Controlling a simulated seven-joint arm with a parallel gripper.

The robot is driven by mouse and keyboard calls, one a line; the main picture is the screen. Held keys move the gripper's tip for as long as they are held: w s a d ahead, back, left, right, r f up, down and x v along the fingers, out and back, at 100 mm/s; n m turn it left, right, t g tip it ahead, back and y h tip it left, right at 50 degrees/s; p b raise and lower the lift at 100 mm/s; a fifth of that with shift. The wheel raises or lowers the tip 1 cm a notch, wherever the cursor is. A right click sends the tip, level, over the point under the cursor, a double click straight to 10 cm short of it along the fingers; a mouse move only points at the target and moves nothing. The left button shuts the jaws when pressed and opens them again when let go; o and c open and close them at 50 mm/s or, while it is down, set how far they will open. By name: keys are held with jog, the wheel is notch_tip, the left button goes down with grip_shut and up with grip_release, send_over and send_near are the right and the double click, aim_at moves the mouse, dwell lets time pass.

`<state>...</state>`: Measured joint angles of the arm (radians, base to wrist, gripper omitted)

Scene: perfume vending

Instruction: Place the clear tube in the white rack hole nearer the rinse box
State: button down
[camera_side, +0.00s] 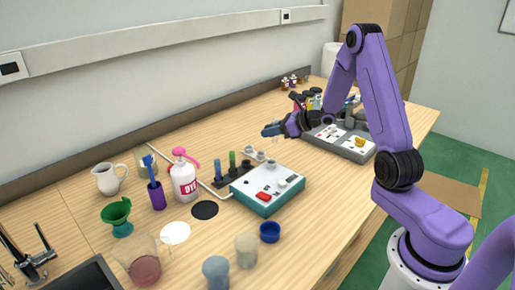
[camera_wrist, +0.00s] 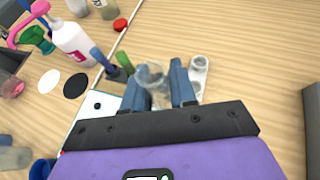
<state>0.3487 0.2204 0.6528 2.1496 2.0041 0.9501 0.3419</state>
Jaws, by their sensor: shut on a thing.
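My gripper (camera_side: 271,131) is above the table behind the teal-and-white box. In the wrist view its two blue fingers (camera_wrist: 158,88) are shut on a clear tube (camera_wrist: 153,78), whose round open rim faces the camera. The tube is too small to make out in the side view. The white rack (camera_wrist: 199,70) is just right of the fingers in the wrist view, its lower part hidden by the right finger. In the side view the white rack (camera_side: 262,158) lies below my gripper. I cannot tell for sure which box is the rinse box.
The teal-and-white box (camera_side: 267,190) with a red button stands in front of the rack. A dark rack (camera_side: 228,180) holds blue and green tubes to the left. A white bottle (camera_side: 184,182) with a pink pump stands farther left. A grey console (camera_side: 345,143) is at right.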

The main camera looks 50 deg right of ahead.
jog(key=w+f, duration=0.2)
jog(key=w+d+f, duration=0.1)
jog(key=w+f, duration=0.2)
jog(key=w+d+f, duration=0.1)
jog(key=w+f, duration=0.1)
jog(key=w, duration=0.1)
jog(key=shift+w+d+f, duration=0.1)
jog(key=shift+w+f, duration=0.2)
jog(key=shift+f, duration=1.55)
jog(key=c, duration=0.9)
grip_release()
jog(key=shift+f, duration=0.15)
